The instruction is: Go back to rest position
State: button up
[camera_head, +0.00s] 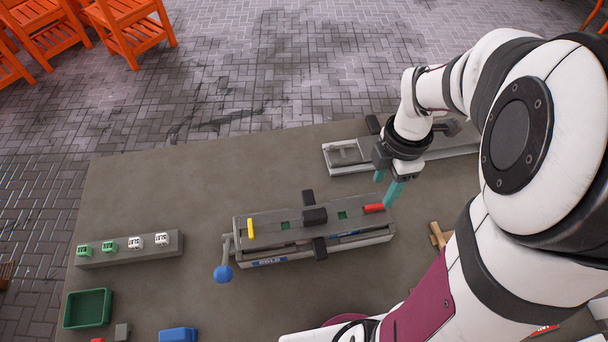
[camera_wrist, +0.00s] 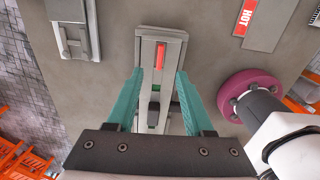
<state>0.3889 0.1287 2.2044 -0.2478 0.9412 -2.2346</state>
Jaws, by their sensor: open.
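My gripper (camera_head: 386,186) hangs from my arm over the right end of a grey fixture (camera_head: 350,232) on the table. Its two teal fingers are apart with nothing between them. In the wrist view my gripper (camera_wrist: 158,100) is open above the same fixture (camera_wrist: 149,78), with the red piece (camera_wrist: 160,56) on it lying beyond the fingertips. In the head view the red piece (camera_head: 374,208) sits at the fixture's right end, close to the right finger. A yellow piece (camera_head: 250,228) stands at the left end, above a blue ball knob (camera_head: 223,273).
A grey block (camera_head: 130,250) with green and white cubes lies on the left, above a green tray (camera_head: 87,308). A blue container (camera_head: 178,334) is at the front edge. A second grey fixture (camera_head: 345,156) lies behind my gripper. The table's back left is clear.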

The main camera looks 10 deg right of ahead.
jog(key=s+a+r+m+y, duration=0.1)
jog(key=s+a+r+m, duration=0.2)
jog(key=s+a+m, duration=0.4)
jog(key=s+a+r+m, duration=0.3)
jog(key=s+a+m, duration=0.4)
jog(key=m, duration=0.9)
jog(key=shift+a+m+y, duration=0.25)
jog(key=shift+m+y, duration=0.15)
